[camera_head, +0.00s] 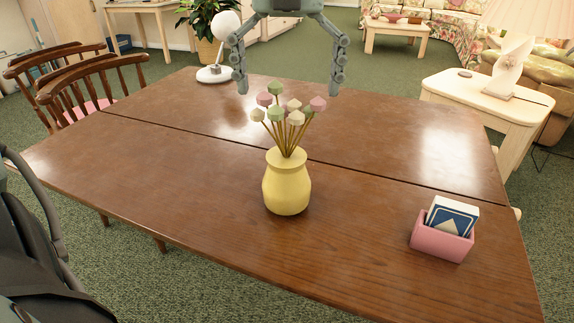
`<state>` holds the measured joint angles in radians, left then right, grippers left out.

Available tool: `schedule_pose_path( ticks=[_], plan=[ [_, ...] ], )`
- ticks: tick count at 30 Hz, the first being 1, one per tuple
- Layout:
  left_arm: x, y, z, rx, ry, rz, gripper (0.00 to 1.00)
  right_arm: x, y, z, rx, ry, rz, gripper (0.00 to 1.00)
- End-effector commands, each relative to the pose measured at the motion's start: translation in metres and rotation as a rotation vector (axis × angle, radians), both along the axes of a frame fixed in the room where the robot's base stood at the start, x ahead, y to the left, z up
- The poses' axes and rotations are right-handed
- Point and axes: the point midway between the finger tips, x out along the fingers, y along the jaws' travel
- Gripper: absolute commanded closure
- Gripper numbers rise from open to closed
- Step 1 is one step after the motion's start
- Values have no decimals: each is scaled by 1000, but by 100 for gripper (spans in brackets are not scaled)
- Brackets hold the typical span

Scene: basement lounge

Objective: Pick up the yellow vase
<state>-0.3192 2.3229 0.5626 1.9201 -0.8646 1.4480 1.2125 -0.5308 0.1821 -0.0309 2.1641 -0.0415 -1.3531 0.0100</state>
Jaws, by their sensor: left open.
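The yellow vase (287,187) stands upright on the brown wooden table (150,175), near the middle of the picture. It holds several stems with pink, green and cream flower heads (290,108). My left gripper (288,92) hangs at the top centre with its two jointed fingers spread wide and pointing down. It is open and empty. Its fingertips appear left and right of the topmost flower heads, apart from the vase body. How far it is from the flowers in depth is hard to tell. My right gripper is not in view.
A pink box (441,243) with blue-and-white cards stands at the table's right. A white round-headed lamp (226,28) stands at the far edge. Wooden chairs (95,85) are at the left, and a side table (490,98) with a lamp is at the right. The tabletop around the vase is clear.

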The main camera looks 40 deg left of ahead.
Motion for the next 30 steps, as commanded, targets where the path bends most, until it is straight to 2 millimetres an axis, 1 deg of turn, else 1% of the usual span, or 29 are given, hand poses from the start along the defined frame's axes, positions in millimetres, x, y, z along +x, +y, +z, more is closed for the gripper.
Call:
schedule_pose_path(
  ticks=[6, 9, 12, 18, 20, 30],
  plan=[
    [-10, -3, -32, -4, 4, -2, 0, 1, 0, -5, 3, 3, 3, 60],
    [-9, -2, -44, -2, 2, 1, 0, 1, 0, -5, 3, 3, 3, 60],
    [-8, -2, -49, -3, -1, 2, 0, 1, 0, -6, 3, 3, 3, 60],
    [-8, -2, -50, -3, -2, 2, 0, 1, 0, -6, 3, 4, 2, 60],
    [-8, -2, -49, -3, -2, 2, 6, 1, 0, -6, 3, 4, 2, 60],
    [-8, -2, -49, -3, -2, 2, 48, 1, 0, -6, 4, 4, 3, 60]
  ],
)
